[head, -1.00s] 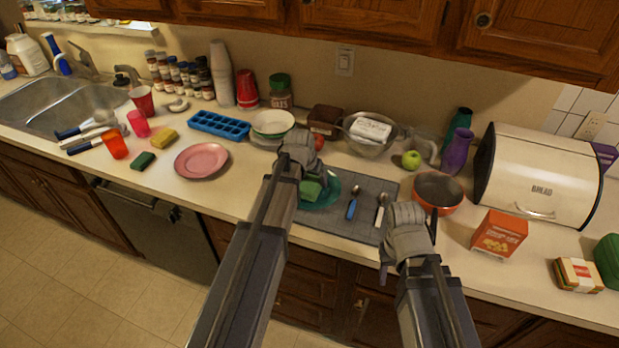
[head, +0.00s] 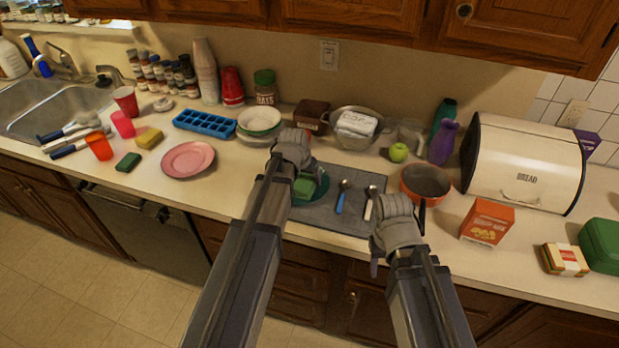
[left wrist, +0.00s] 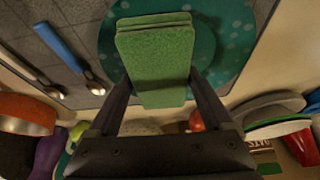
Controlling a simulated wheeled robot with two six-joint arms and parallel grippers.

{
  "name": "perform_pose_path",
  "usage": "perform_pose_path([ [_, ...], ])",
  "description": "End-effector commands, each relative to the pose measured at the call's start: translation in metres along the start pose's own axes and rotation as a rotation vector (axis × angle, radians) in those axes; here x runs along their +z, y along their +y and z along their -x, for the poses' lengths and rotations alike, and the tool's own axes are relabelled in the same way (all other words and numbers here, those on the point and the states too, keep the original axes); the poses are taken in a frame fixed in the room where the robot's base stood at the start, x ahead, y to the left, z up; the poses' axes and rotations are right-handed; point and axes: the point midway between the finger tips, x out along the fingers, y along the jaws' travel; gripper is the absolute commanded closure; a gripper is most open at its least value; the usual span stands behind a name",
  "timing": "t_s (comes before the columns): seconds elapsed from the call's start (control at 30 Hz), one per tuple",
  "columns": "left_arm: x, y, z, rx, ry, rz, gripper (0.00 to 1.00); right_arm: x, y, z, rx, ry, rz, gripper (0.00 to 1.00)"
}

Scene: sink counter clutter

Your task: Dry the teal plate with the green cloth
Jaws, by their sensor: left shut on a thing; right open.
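The teal plate (head: 322,185) lies on the grey mat, mostly hidden behind my left gripper in the head view. The left wrist view shows its dotted surface (left wrist: 228,40). The green cloth (left wrist: 155,55) is folded, and my left gripper (left wrist: 155,90) is shut on it, over the plate. The cloth also shows in the head view (head: 304,188). Whether it touches the plate I cannot tell. My right gripper (head: 374,262) is open and empty in front of the mat's right front corner.
The grey mat (head: 330,217) also holds a blue-handled spoon (head: 341,198) and a white-handled spoon (head: 370,203). An orange bowl (head: 425,184) stands right of it, a pink plate (head: 188,159) to the left. A colander (head: 352,137) is behind.

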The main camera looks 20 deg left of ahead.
Motion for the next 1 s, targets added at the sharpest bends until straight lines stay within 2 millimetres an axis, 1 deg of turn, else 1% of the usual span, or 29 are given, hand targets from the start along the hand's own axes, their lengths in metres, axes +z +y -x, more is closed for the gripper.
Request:
perform_pose_path([
  [0.1, 0.000, -0.012, 0.001, -0.001, 0.000, 0.002, 0.60, 0.000, 0.000, 0.001, 0.000, 0.000, 0.000, 0.50],
  [0.2, 0.000, -0.018, 0.001, 0.000, 0.000, 0.002, 0.60, 0.000, 0.000, 0.001, 0.000, 0.000, 0.000, 0.50],
  [0.53, 0.000, -0.024, 0.001, 0.000, 0.000, 0.001, 0.60, 0.000, 0.000, 0.001, 0.000, 0.000, 0.000, 0.50],
  [0.9, 0.002, -0.053, 0.000, 0.000, 0.000, 0.002, 0.60, 0.000, 0.000, 0.000, 0.000, 0.000, 0.000, 0.50],
  [1.0, 0.002, -0.056, 0.000, 0.000, 0.000, 0.001, 0.60, 0.000, 0.000, 0.000, 0.000, 0.000, 0.000, 0.50],
])
